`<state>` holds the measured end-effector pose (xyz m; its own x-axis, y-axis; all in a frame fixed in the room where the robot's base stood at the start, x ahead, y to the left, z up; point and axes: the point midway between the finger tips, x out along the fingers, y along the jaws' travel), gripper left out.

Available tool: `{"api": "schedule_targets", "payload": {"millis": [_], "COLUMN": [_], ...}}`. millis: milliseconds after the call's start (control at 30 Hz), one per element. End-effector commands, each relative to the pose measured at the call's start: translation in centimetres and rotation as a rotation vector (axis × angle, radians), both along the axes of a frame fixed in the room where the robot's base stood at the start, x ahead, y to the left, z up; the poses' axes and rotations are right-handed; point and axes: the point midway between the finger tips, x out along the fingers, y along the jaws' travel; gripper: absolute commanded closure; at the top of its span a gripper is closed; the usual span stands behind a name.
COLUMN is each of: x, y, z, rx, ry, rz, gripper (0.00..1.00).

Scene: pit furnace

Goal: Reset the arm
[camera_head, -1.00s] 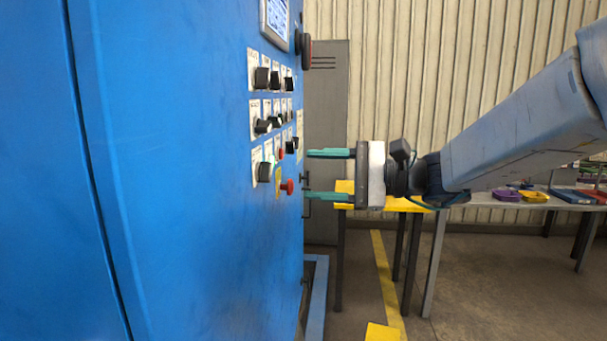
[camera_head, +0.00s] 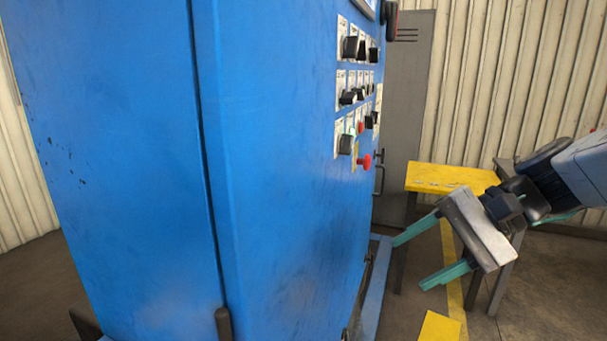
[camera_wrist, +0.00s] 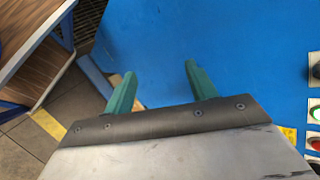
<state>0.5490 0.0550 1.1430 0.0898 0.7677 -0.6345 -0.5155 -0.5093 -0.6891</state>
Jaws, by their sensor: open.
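My gripper (camera_head: 432,258) is open and empty, with its two teal fingers apart. In the head view it hangs tilted, right of the blue control cabinet (camera_head: 285,190) and lower than the cabinet's knobs. A visible gap lies between the fingers and the cabinet. In the wrist view the fingers (camera_wrist: 160,85) point toward the plain blue cabinet side (camera_wrist: 190,35), with nothing between them. My arm comes in from the right edge of the head view.
Black knobs (camera_head: 347,97) and a red button (camera_head: 364,161) stick out from the cabinet face. A yellow-topped table (camera_head: 450,178) stands behind my gripper. A grey locker (camera_head: 412,90) is at the back. A wood-topped bench (camera_wrist: 25,35) shows in the wrist view. Open floor lies at lower right.

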Motion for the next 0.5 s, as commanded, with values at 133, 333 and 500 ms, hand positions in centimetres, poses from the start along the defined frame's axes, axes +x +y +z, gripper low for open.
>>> {"api": "schedule_targets", "payload": {"millis": [133, 333, 500], "x": [-4.8, -9.9, -12.2], "y": [-2.0, -6.4, -9.2], "z": [-2.9, -5.2, -5.1], "rx": [-0.28, -0.663, -0.888], "ry": [-0.026, -0.105, -0.193], "rz": [0.152, 0.353, 0.469], "gripper": [0.44, 0.44, 0.44]}}
